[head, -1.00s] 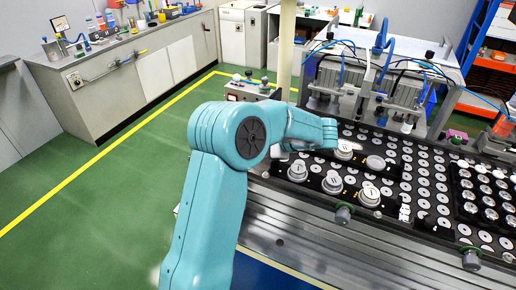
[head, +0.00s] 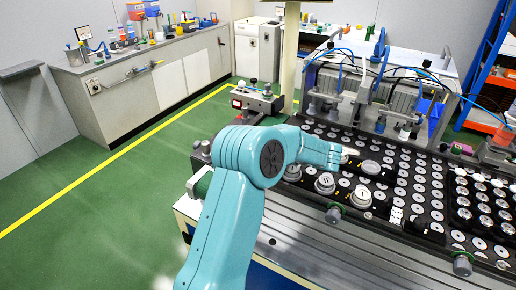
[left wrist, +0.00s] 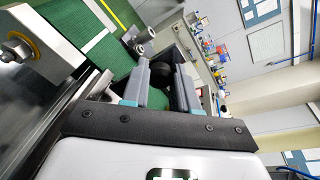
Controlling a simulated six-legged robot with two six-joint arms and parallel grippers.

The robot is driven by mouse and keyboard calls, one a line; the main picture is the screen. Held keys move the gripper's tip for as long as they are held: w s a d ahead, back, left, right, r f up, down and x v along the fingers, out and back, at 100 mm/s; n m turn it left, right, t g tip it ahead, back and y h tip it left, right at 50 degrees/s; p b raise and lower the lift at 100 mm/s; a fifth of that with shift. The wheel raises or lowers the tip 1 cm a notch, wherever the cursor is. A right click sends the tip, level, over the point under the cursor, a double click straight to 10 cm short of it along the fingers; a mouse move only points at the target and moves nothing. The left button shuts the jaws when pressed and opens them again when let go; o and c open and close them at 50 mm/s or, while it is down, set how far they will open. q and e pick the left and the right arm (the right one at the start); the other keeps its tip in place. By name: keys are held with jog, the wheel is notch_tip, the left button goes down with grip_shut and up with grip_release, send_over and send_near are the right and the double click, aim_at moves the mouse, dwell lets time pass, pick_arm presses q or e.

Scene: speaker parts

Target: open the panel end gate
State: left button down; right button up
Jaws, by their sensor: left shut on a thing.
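The panel (head: 340,235) is the long metal-framed bench with black boards on top. At its left end, behind my left arm, a black knob (head: 205,147) and a green-grey cylinder (head: 201,184) show; I cannot tell which part is the end gate. Whether that part belongs to the gate is unclear. My right gripper is in neither view.
Round white discs and grey knobs (head: 325,183) cover the boards right of my arm. A lab bench (head: 140,85) is at the far left. Green floor (head: 90,225) lies open at left.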

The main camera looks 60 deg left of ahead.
pick_arm(q)
jog(key=shift+f, duration=0.1)
dwell(0.4)
jog(key=c, duration=0.9)
grip_release()
jog(key=shift+w, duration=0.1)
jog(key=shift+o, duration=0.2)
jog(key=shift+d, duration=0.1)
jog(key=b+v, duration=0.1)
jog(key=v, duration=0.5)
jog(key=b+v, duration=0.1)
jog(key=v, duration=0.5)
jog(key=shift+w+d+f, duration=0.15)
jog(key=shift+w+d, duration=0.1)
jog(key=shift+d, duration=0.1)
jog(key=p+v, duration=0.3)
jog(key=shift+d+r+p, duration=0.2)
jog(key=shift+p, duration=0.2)
